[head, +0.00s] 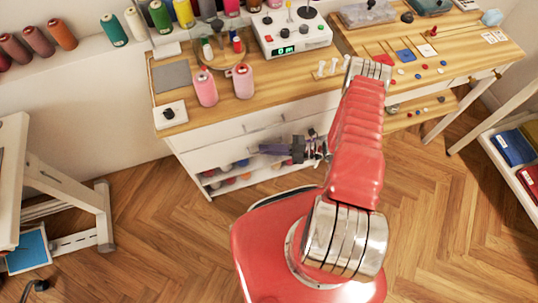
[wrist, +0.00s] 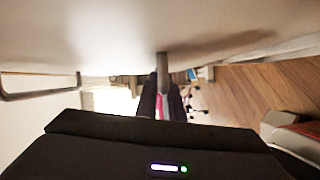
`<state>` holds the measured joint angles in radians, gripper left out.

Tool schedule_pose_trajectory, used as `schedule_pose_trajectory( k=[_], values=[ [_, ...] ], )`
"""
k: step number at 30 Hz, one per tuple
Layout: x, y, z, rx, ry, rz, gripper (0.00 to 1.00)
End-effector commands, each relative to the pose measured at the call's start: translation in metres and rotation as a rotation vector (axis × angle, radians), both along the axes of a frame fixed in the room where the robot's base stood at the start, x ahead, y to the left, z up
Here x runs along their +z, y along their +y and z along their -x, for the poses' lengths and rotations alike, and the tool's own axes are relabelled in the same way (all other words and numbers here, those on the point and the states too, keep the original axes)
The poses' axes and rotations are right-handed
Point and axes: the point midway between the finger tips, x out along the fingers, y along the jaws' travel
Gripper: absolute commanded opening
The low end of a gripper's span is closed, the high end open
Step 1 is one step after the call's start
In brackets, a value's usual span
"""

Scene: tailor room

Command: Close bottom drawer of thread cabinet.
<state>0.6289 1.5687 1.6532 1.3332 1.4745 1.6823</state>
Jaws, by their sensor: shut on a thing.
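The white thread cabinet (head: 215,157) stands under the wooden counter. Rows of coloured thread spools (head: 230,180) show low in it, at the bottom drawer's level; how far that drawer stands out I cannot tell. My gripper (head: 262,149) is in front of the cabinet's lower part, its dark fingers pointing left. In the wrist view my gripper (wrist: 163,95) is shut on a grey bar (wrist: 163,64), which looks like a handle on a pale panel (wrist: 110,30). Another metal handle (wrist: 35,93) shows at the left there. My arm hides the cabinet's right part.
The counter (head: 290,72) holds pink spools (head: 205,87), a control box (head: 290,32) and small parts. A white-framed table (head: 65,195) stands at the left, a shelf with folders (head: 512,147) at the right. The wooden floor (head: 155,240) is clear at front left.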

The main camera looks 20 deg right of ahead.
Motion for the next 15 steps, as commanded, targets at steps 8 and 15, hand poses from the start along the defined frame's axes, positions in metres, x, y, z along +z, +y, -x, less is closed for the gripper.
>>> schedule_pose_trajectory(
  k=[8,15],
  values=[
    [-0.0033,-0.0007,-0.0097,-0.005,0.004,0.009,0.00],
    [-0.0025,-0.0004,-0.0093,-0.004,0.003,0.007,0.18]
  ],
)
